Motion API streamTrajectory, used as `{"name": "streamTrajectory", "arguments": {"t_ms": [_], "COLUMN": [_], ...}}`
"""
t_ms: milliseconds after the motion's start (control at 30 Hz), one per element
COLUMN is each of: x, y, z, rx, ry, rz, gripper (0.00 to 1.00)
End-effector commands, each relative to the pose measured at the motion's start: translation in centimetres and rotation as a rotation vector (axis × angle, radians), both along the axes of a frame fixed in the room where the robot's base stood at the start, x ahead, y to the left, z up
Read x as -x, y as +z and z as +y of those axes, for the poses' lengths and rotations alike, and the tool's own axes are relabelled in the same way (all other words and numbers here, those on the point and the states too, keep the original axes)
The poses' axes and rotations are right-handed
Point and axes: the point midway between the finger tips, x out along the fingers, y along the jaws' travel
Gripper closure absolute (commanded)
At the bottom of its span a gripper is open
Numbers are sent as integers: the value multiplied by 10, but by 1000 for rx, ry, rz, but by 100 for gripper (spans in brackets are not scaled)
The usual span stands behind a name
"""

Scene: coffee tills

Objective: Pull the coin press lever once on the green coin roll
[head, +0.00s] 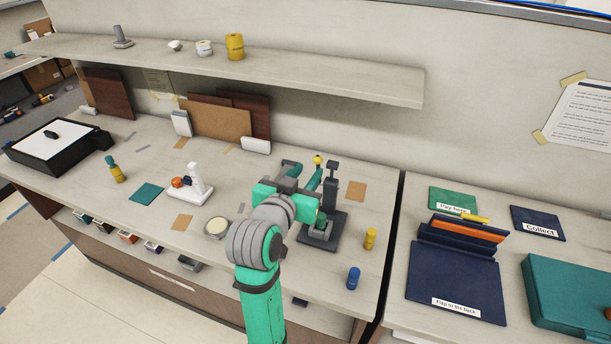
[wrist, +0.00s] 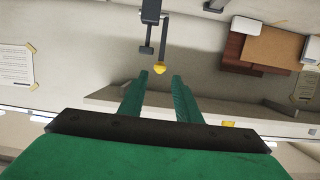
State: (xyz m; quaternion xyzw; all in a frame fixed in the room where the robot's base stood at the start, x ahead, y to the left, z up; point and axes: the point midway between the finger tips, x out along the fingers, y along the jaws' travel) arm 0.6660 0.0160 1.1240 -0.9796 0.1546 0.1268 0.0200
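The coin press (head: 331,183) stands on the counter as a dark grey base and column, with a lever ending in a yellow knob (head: 318,160). A green coin roll (head: 321,217) appears to sit on the press base, partly hidden behind my arm. My gripper (head: 308,170) is at the height of the knob, beside the press column. In the wrist view my gripper (wrist: 159,76) is open and empty, its two green fingers apart. The yellow knob (wrist: 160,69) shows between and just beyond the fingertips. I cannot tell whether any finger touches it.
A yellow roll (head: 370,239) and a blue roll (head: 353,278) stand right of the press. A white stand (head: 195,185) and a round pale dish (head: 216,227) are to the left. A long shelf (head: 300,80) hangs above. A navy folder (head: 456,280) lies on the right counter.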

Motion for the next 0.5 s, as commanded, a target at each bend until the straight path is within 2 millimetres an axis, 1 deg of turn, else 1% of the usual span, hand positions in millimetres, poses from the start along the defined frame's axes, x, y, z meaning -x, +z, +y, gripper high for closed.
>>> {"name": "streamTrajectory", "arguments": {"t_ms": [500], "x": [-60], "y": [-17], "z": [-21], "rx": [-1], "ry": [-2], "rz": [1], "gripper": [70]}}
